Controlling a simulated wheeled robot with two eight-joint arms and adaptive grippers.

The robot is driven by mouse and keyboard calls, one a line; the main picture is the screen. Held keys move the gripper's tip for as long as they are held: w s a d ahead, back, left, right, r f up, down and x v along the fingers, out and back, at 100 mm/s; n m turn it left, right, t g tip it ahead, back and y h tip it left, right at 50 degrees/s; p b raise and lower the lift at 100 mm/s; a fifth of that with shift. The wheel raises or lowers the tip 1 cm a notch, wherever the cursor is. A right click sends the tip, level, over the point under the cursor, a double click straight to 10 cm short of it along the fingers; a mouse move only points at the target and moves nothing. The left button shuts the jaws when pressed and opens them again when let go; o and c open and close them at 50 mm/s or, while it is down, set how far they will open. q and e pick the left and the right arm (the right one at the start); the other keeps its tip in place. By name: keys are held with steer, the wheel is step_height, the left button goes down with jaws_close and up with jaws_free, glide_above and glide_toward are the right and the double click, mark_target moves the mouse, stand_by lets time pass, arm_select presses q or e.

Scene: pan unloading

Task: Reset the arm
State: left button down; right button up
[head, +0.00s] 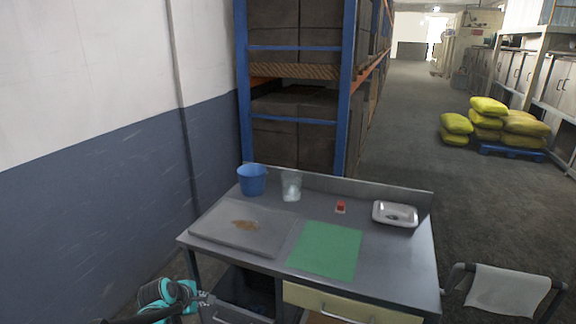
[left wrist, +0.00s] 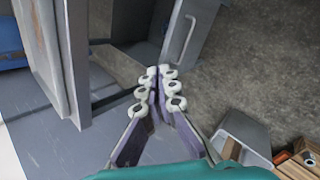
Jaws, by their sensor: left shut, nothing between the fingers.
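My left gripper (head: 203,298) is low at the left front of the metal table (head: 390,262), beside its drawers. In the left wrist view the gripper (left wrist: 160,74) is shut, its fingers together with nothing between them. Part of my teal left arm (head: 165,296) shows in the head view. My right gripper is not in view. A metal pan (head: 380,216) with something small and dark in it stands at the table's right back.
On the table are a blue bucket (head: 252,181), a clear container (head: 291,186), a small red item (head: 341,206), a green mat (head: 325,250) and a grey board (head: 215,226) with a brown patch. A drawer with a handle (left wrist: 184,38) is near the left fingertips.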

arm_select(q)
steer(key=s+d+r+m+y, duration=0.1)
steer(key=s+d+r+m, duration=0.4)
steer(key=s+r+m, duration=0.55)
steer(key=s+d+f+m+y, duration=0.1)
steer(key=s+d+m, duration=0.1)
steer(key=s+m, duration=0.7)
steer(key=shift+s+d+f, duration=0.2)
steer(key=shift+s+f, duration=0.15)
steer(key=shift+s, duration=2.65)
